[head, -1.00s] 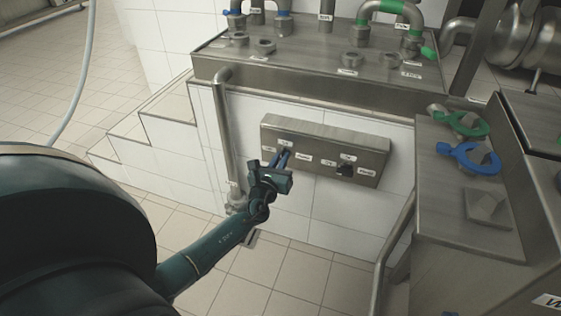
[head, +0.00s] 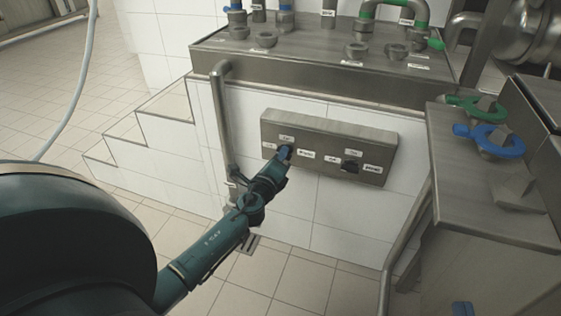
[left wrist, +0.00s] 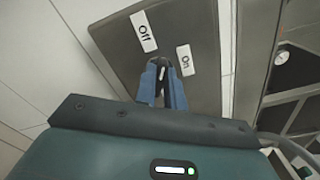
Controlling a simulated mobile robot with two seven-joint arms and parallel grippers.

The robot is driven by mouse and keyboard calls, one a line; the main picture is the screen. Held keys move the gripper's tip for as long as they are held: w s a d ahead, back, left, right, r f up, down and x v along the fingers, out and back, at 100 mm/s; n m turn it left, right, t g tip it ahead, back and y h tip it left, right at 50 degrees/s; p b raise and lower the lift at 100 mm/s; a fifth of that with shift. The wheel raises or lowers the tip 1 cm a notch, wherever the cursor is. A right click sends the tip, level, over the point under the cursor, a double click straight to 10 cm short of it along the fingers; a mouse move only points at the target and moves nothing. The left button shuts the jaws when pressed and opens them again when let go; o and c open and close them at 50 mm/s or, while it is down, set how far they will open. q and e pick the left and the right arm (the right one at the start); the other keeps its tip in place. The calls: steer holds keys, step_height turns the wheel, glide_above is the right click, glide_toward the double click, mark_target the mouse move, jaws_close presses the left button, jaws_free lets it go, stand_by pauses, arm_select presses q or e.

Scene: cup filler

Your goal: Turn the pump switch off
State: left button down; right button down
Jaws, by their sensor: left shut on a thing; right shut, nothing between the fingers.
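A grey metal switch box (head: 330,150) is on the white tiled wall, with two black knobs and small white labels. My left gripper (head: 284,154) is at the left knob, its blue fingers shut on it. In the left wrist view the fingers (left wrist: 162,72) close around this knob (left wrist: 162,72), mostly hidden between them. An "Off" label (left wrist: 144,31) is up and left of the fingertips, and an "On" label (left wrist: 185,60) is close on their right. Which way the knob points is unclear. The right knob (head: 350,167) is untouched. My right gripper is not seen.
A vertical pipe (head: 222,120) runs down the wall left of the box. A metal counter (head: 330,75) with pipe fittings is above. A metal cabinet (head: 465,195) with green and blue handles stands at the right. The tiled floor (head: 290,280) below is clear.

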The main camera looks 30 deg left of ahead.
arm_select(q)
steer(key=n+b, duration=0.1)
steer(key=n, duration=0.5)
steer(key=shift+f+b, duration=0.2)
steer(key=shift+b, duration=0.15)
steer(key=shift+n, duration=0.4)
steer(key=c, duration=1.5)
jaws_free()
steer(key=shift+v, duration=6.6)
steer(key=shift+a, duration=0.1)
